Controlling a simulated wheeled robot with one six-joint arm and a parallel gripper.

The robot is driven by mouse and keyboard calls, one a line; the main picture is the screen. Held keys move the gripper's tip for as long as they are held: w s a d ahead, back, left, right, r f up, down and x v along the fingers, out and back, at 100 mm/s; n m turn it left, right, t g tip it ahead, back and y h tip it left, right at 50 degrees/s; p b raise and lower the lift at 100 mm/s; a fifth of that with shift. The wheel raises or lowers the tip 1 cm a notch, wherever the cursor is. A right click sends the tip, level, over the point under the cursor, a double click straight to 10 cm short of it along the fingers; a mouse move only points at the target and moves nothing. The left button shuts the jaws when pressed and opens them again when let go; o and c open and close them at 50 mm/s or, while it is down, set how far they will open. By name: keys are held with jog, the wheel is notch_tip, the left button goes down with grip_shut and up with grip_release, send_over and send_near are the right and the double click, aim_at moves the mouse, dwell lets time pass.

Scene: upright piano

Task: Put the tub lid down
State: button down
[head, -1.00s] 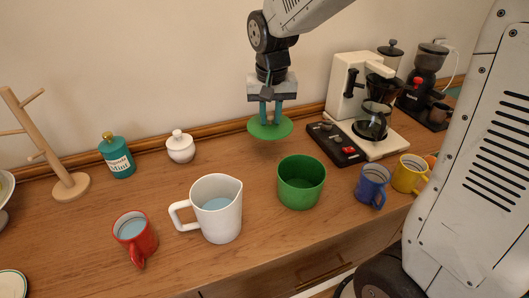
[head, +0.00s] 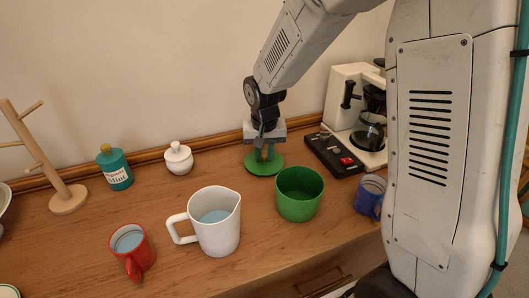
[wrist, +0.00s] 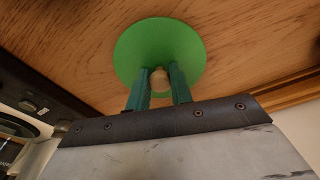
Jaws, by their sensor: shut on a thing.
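The tub lid (head: 264,168) is a flat green disc with a pale wooden knob. It is at or just above the wooden top, behind the green tub; a small gap cannot be ruled out. My gripper (head: 264,153) points down and is shut on the lid's knob. In the wrist view the lid (wrist: 185,45) lies flat against the wood grain, with my gripper's fingers (wrist: 159,82) on both sides of the knob (wrist: 159,78). The green tub (head: 299,195) stands open and upright in front of the lid.
A black scale-like box (head: 328,160) and coffee maker (head: 350,100) stand right of the lid. A white jug (head: 216,235), red mug (head: 129,255), blue mug (head: 368,198), white sugar pot (head: 178,158), teal mint jar (head: 117,178) and mug tree (head: 66,198) stand around. Wood left of the lid is clear.

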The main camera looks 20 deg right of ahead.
aim_at(264, 164)
jog(key=c, duration=1.2)
grip_release()
jog(key=shift+f, duration=0.1)
jog(key=shift+c, duration=0.2)
notch_tip(264, 164, up, 12)
jog(key=s, duration=0.1)
jog(key=s+d+r+n, duration=0.1)
jog(key=s+r, duration=0.1)
jog(key=s, duration=1.2)
jog(key=s+d+r+n, duration=0.2)
jog(key=s+r, duration=0.1)
jog(key=s, duration=1.2)
jog(key=shift+r, duration=0.15)
jog(key=shift+d, duration=0.1)
